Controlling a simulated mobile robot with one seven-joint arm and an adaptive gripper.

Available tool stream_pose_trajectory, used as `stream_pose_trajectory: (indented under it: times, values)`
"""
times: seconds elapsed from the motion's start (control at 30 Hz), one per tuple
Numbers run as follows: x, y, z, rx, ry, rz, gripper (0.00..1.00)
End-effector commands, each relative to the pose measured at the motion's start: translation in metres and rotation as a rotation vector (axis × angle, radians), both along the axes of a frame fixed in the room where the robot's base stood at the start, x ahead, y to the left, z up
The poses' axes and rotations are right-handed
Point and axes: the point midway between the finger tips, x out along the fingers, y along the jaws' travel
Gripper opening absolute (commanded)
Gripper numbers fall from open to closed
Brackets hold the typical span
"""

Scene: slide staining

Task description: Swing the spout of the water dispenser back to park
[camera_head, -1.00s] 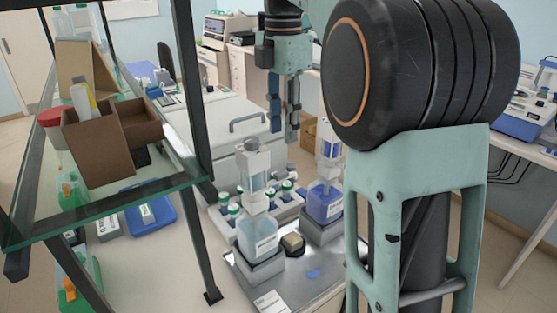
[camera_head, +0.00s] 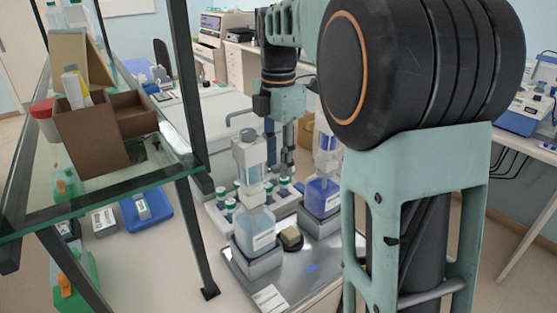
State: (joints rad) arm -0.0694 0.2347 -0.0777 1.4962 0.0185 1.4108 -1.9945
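The water dispenser (camera_head: 256,231) is a bottle of pale, clear liquid with a tall clear and white pump head (camera_head: 249,160), standing upright on a grey stand at the front of the bench. I cannot make out which way its spout points. A second dispenser (camera_head: 323,197) with deep blue liquid stands to its right. My gripper (camera_head: 279,142) hangs fingers down, just right of and apparently behind the water dispenser's head. A gap shows between its fingers and nothing is seen in it. Whether a finger touches the dispenser cannot be told.
Several green-and-white-capped bottles (camera_head: 231,206) stand in a rack behind the dispensers. A glass shelf (camera_head: 112,192) with brown boxes (camera_head: 92,140) is at left. My large arm link blocks the right.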

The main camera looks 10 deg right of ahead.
Motion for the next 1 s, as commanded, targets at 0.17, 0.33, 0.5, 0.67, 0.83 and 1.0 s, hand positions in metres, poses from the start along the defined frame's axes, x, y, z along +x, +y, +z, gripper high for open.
stream_pose_trajectory:
  times: [0.17,0.33,0.5,0.67,0.83,1.0]
  values:
    - [0.0,0.0,0.0002,0.0,0.0,0.0,0.27]
    - [0.0,-0.0001,0.0003,0.0,0.0,0.0,0.08]
    - [0.0,0.0,0.0004,0.0,0.0,0.0,0.0]
    - [0.0,-0.0001,0.0004,0.0,0.0,0.0,0.0]
    - [-0.0004,-0.0003,0.0006,0.0,0.0,-0.005,0.0]
    - [-0.0028,-0.0015,0.001,0.0,0.0,-0.043,0.0]
